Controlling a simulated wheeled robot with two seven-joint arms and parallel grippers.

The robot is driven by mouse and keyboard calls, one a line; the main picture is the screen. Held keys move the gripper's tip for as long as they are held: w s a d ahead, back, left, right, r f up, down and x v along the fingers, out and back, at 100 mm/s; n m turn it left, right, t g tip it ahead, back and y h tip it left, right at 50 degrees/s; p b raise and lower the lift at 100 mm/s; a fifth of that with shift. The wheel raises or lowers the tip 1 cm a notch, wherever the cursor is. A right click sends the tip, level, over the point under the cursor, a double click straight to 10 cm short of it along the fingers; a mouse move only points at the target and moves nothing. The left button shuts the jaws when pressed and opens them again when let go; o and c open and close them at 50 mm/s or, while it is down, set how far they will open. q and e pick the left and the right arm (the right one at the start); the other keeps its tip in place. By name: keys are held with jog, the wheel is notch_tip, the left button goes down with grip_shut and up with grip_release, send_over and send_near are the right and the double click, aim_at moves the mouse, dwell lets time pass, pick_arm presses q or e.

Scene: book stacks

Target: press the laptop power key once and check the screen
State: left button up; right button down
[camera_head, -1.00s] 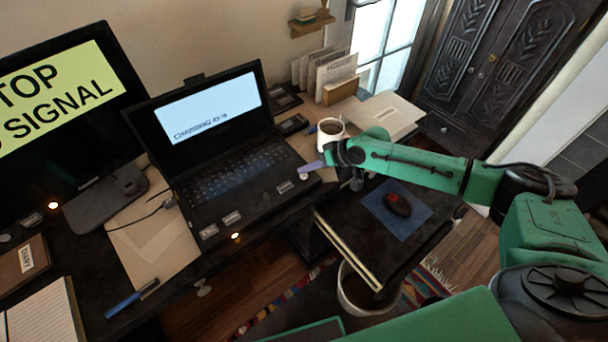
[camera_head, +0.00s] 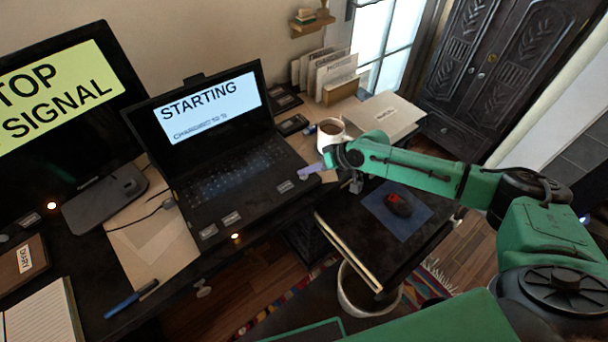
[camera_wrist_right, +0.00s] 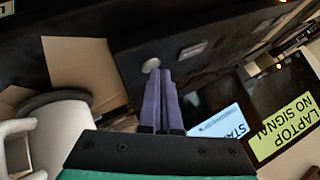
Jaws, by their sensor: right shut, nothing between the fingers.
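The laptop (camera_head: 225,150) stands open on the dark desk. Its lit screen (camera_head: 210,105) reads "STARTING" in large letters, with a smaller charging line below. A round pale key (camera_wrist_right: 151,66) sits near the laptop's front right corner; in the head view the fingertips largely cover it. My right gripper (camera_head: 302,173) is shut and empty, its purple fingers (camera_wrist_right: 160,100) reaching the key's edge. I cannot tell whether they press on it. The monitor (camera_head: 55,90) at left shows yellow; the wrist view reads "LAPTOP NO SIGNAL" there (camera_wrist_right: 284,122). My left gripper is out of view.
A white mug (camera_head: 331,133) of dark drink stands right behind my right gripper. A notebook (camera_head: 42,312) and blue pen (camera_head: 130,299) lie at the left front.

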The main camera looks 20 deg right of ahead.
aim_at(308, 178)
jog(key=shift+r+p, duration=0.4)
jog(key=shift+r, duration=0.1)
notch_tip(308, 178, up, 6)
jog(key=p, duration=0.5)
jog(key=shift+p, duration=0.3)
